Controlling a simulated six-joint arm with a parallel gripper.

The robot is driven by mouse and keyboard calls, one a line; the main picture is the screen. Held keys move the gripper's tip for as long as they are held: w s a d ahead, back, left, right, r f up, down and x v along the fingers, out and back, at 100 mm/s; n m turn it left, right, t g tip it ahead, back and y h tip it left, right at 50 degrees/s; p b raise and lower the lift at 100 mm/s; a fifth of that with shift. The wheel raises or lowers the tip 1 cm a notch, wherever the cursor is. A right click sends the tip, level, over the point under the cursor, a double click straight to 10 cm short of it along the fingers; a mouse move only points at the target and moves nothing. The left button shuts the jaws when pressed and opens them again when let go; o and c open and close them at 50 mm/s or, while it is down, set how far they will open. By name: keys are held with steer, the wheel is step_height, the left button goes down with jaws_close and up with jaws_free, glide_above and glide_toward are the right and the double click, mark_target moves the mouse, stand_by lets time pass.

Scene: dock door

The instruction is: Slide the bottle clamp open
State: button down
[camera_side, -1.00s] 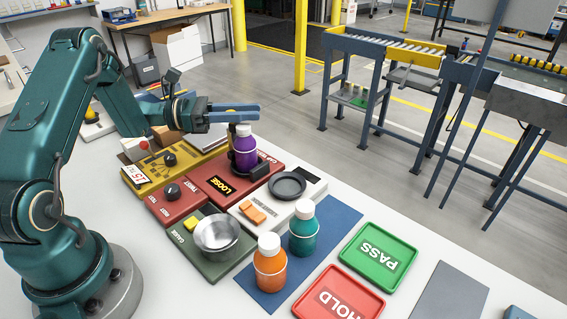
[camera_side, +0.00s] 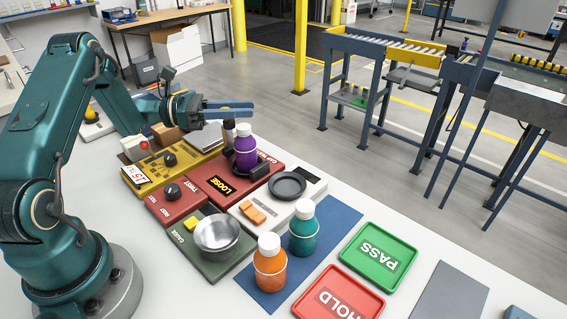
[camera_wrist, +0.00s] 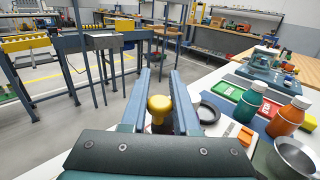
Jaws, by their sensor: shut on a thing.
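The purple bottle (camera_side: 245,149) with a white cap stands upright on the red station (camera_side: 262,177), between dark clamp parts. The clamp handle is a post (camera_side: 228,133) behind and left of the bottle in the side view. Its yellow knob (camera_wrist: 159,104) shows between my fingers in the wrist view. My gripper (camera_side: 238,109) is shut on this handle, above and behind the bottle; it also shows in the wrist view (camera_wrist: 160,80). The knob and my gripper hide most of the bottle and clamp in the wrist view. The bottle's contact with the clamp is unclear.
A display (camera_side: 222,185) on the station reads LOOSE. In front stand a teal bottle (camera_side: 303,230), an orange bottle (camera_side: 270,263), a metal bowl (camera_side: 217,234) and a dark round dish (camera_side: 287,185). Green PASS (camera_side: 380,257) and red HOLD (camera_side: 338,293) trays lie nearer the front right.

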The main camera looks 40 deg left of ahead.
steer(key=shift+a, duration=0.65)
steer(key=c, duration=0.7)
jaws_free()
steer(key=shift+o, duration=0.2)
steer(key=v, duration=0.5)
